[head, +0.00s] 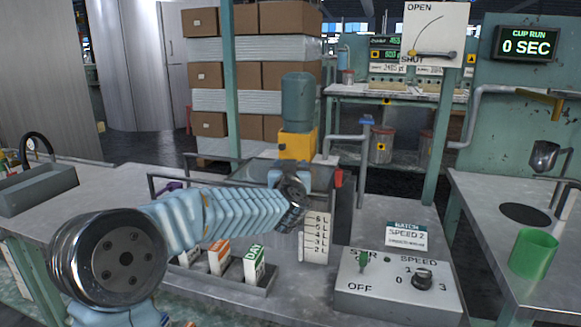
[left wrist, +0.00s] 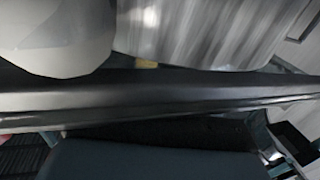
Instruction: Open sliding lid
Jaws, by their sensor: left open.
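A dark metal tank (head: 322,205) with a litre scale (head: 316,238) on its front stands on the bench. A dark panel (head: 318,176) lies across its top, with a red block (head: 338,179) at the right end; I cannot tell how far the lid is slid. My left arm reaches over the bench, and my left gripper (head: 277,178) is at the tank's top; it is open, with its fingertips mostly hidden. In the left wrist view a dark, blurred bar (left wrist: 160,98) crosses close to the camera; contact is unclear. My right gripper is not in view.
A control box (head: 398,285) with a switch and speed knob stands at the front right. A yellow unit (head: 296,145) with a grey-green canister stands behind the tank. An OPEN/SHUT board (head: 435,30) is above; a green cup (head: 533,254) is right.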

